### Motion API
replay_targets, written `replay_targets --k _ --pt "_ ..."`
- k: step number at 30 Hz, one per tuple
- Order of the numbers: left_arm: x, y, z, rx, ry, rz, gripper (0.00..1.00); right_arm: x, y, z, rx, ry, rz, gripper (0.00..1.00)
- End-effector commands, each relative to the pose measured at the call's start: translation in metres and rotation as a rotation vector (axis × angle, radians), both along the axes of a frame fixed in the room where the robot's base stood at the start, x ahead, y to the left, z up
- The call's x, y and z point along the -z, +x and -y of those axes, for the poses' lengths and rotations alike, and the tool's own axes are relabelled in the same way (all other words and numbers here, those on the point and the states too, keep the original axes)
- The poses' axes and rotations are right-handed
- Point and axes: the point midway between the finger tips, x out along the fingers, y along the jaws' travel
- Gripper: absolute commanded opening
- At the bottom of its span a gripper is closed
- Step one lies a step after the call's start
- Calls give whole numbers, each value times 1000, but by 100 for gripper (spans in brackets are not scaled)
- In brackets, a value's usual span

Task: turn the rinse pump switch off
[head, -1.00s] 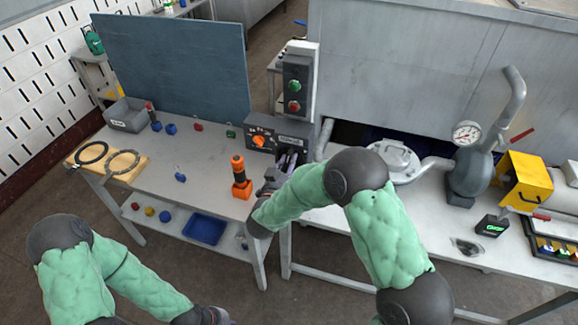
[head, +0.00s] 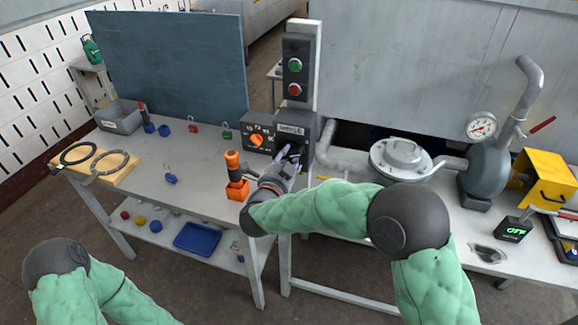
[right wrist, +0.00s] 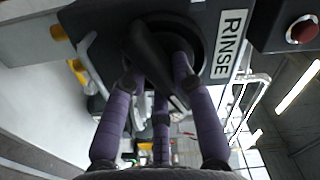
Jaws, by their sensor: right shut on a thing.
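The rinse switch shows in the right wrist view as a dark box with a white RINSE label (right wrist: 230,43) and a black lever handle (right wrist: 152,62) on a round base. The handle lies slanted in that picture. My right gripper (right wrist: 160,85) has its purple fingers around the handle and is shut on it. In the head view the right gripper (head: 288,160) is at the front of the switch box (head: 293,133), and its fingers partly hide the lever. My left gripper is out of view; only part of the left arm shows at the bottom left.
Left of the switch is an orange dial (head: 257,139). Above is a post with green and red buttons (head: 295,78). An orange-handled tool (head: 236,177) stands close to my right gripper. A small display (head: 513,229) reads OFF. The pump (head: 487,171) stands on the right bench.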

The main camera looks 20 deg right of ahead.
Motion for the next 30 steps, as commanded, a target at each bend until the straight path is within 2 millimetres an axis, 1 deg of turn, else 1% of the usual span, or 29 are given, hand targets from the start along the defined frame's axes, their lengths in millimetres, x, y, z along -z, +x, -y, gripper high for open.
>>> replay_targets --k 1,3,12,21,30 --pt "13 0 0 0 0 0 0 7 0 -1 -2 38 24 0" --pt "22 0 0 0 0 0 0 7 0 -1 -1 90 58 0" --pt "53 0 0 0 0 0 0 7 0 -2 -2 267 178 0" --pt "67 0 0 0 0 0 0 5 1 -2 0 360 238 0" --pt "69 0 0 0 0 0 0 4 1 -2 0 382 253 0"
